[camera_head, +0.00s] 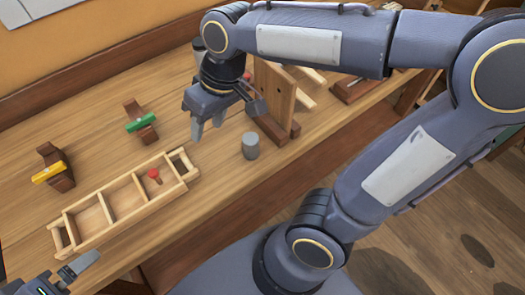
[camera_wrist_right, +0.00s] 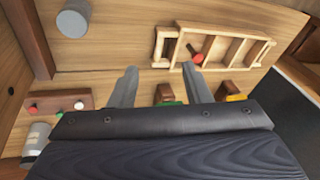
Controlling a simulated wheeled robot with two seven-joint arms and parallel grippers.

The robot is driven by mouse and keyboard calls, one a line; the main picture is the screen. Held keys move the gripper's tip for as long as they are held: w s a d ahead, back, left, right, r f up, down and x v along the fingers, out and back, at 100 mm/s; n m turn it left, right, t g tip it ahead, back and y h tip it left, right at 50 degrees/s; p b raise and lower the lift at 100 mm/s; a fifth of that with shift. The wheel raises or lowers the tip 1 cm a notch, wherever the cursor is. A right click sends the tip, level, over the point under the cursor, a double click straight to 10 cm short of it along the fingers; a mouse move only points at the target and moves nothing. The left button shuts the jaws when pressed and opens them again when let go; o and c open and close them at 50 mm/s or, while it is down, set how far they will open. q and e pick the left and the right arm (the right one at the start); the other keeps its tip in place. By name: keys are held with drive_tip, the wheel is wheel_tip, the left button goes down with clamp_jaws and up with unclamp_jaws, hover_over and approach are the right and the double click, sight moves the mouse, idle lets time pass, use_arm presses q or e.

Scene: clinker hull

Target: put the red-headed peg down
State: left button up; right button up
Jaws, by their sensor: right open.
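The red-headed peg (camera_head: 153,174) is in the right-hand compartment of the light wooden tray (camera_head: 122,231), its head toward the tray's back side. It also shows in the right wrist view (camera_wrist_right: 198,58), leaning or lying; which of the two I cannot tell. My right gripper (camera_head: 208,124) is open and empty above the bench, behind and to the right of the tray, apart from the peg. Its two fingers show spread in the wrist view (camera_wrist_right: 160,70). My left gripper (camera_head: 82,264) shows only partly at the lower left, in front of the tray; its jaw opening is unclear.
A grey cylinder (camera_head: 250,146) stands right of the tray, by an upright wooden board (camera_head: 272,92). Wooden blocks with a green piece (camera_head: 140,124) and a yellow piece (camera_head: 48,173) stand behind the tray. A rack (camera_wrist_right: 58,105) shows at the wrist view's left. Bench between is bare.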

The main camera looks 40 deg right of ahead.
drive_tip(key=s+d+f+m+t, duration=0.3)
drive_tip(key=s+d+m+t, duration=0.1)
drive_tip(key=s, duration=0.7)
drive_tip(key=shift+d+f+m, duration=0.3)
drive_tip(key=shift+d+f, duration=0.05)
drive_tip(key=shift+d, duration=0.5)
drive_tip(key=shift+d, duration=0.1)
